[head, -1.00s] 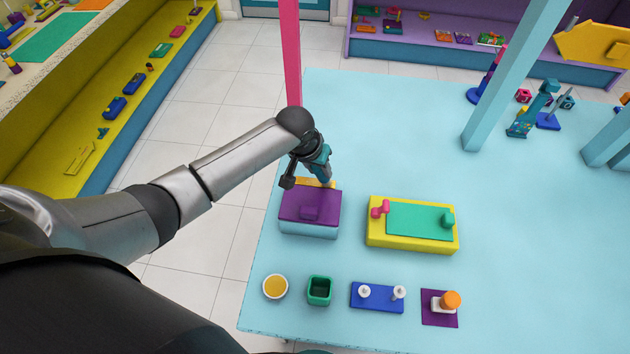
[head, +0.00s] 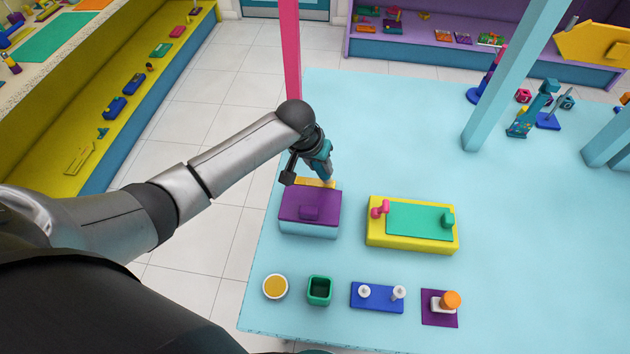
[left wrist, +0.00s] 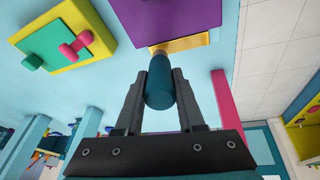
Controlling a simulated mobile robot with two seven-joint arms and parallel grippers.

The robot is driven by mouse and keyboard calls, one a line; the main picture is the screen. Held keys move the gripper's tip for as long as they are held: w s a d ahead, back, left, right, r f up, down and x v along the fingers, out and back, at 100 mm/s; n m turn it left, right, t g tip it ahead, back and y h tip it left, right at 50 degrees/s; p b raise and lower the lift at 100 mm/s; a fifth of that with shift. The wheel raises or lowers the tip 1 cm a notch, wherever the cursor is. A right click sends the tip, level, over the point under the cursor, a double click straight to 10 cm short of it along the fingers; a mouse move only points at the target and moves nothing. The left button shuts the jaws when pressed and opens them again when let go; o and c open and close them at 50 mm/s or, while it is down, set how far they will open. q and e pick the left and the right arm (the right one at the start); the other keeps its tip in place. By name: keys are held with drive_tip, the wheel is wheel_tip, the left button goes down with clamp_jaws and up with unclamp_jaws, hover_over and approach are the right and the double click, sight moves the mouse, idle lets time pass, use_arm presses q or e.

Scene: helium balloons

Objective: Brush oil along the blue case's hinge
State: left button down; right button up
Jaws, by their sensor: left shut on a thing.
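The case (head: 310,205) has a purple lid and a light blue base and stands shut on the table's left side. A gold hinge strip (head: 312,182) runs along its far edge; it also shows in the left wrist view (left wrist: 196,41). My left gripper (head: 321,165) is above the far right corner of the case, shut on a teal brush handle (left wrist: 160,85). The brush points down at the strip's right end; I cannot tell whether its tip touches. A white dish of amber oil (head: 275,287) stands at the near left. My right gripper is out of view.
Beside the case is a yellow box with a green panel (head: 420,220). In the front row are a green cup (head: 320,291), a blue stand with white knobs (head: 377,297) and an orange-topped item (head: 450,300) on a purple mat. The table's middle right is clear.

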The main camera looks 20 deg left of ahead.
use_arm(q)
drive_tip(key=shift+r, duration=3.45)
